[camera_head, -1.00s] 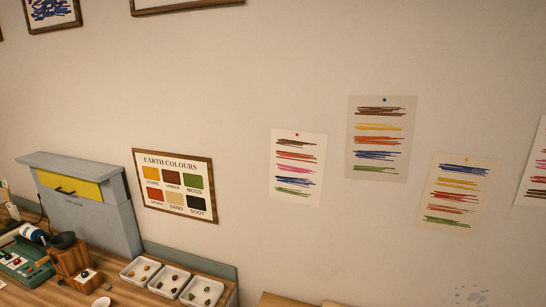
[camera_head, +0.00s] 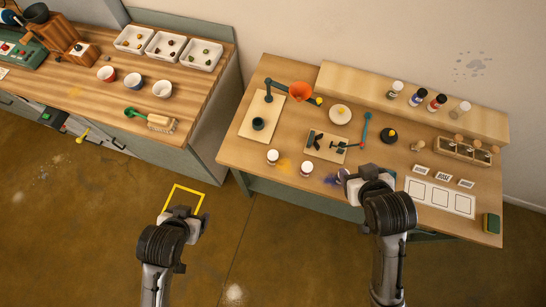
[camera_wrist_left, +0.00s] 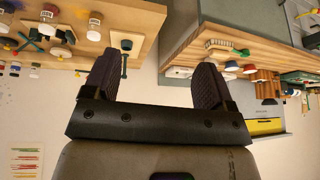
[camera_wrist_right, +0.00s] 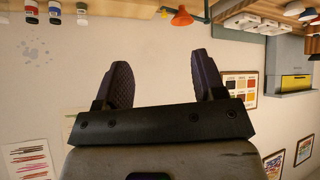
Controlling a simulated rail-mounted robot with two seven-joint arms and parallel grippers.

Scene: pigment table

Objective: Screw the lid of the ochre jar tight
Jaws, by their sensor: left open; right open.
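Two small jars with white tops stand near the front edge of the right-hand table: a left one (camera_head: 273,157) beside a yellow-ochre powder smear (camera_head: 286,164), and a right one (camera_head: 305,168). The labels are too small to read, so I cannot tell for sure which is the ochre jar, or whether its lid is tight. My left gripper (camera_head: 183,210) is open and empty, in front of the tables over the floor. My right gripper (camera_head: 366,177) is open and empty near the table's front edge, right of the jars, partly covering a dark blue smear.
Several jars, including a red one (camera_head: 437,102), stand on a raised back shelf (camera_head: 360,80). A left counter (camera_head: 190,90) holds bowls and trays.

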